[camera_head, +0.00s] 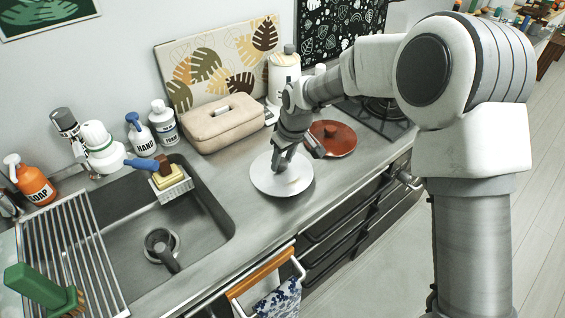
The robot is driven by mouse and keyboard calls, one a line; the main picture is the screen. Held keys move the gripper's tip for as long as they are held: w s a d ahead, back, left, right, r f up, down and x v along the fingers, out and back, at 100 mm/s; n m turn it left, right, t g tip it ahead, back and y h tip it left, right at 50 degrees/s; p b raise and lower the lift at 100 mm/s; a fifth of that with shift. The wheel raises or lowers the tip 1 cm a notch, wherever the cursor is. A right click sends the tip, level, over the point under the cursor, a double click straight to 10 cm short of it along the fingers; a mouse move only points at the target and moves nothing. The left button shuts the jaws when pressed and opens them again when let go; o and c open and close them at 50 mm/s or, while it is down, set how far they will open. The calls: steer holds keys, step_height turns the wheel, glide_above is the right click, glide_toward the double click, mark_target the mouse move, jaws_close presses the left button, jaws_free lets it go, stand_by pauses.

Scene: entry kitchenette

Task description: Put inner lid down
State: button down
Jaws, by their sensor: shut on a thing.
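A round pale silver lid (272,184), which I take for the inner lid, is at the counter between the sink and the stove. My gripper (285,163) reaches down over its middle and is shut on it. My fingers hide the part of the lid that they grip. The lid looks about level. I cannot tell whether its underside touches the counter (232,178) or is slightly above it.
A reddish-brown round lid (338,142) lies just behind, near the stove (384,120). A beige box (222,125) and bottles stand along the wall. The sink (128,240) opens at left. A rail with a towel (282,300) runs along the front edge.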

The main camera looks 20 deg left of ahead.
mark_target(290, 177)
steer(key=shift+f, duration=0.55)
steer(key=shift+f, duration=0.2)
steer(key=shift+c, duration=2.1)
jaws_free()
steer(key=shift+r, duration=0.3)
steer(key=p+v, duration=0.1)
steer(key=v, duration=1)
steer(key=shift+r, duration=0.35)
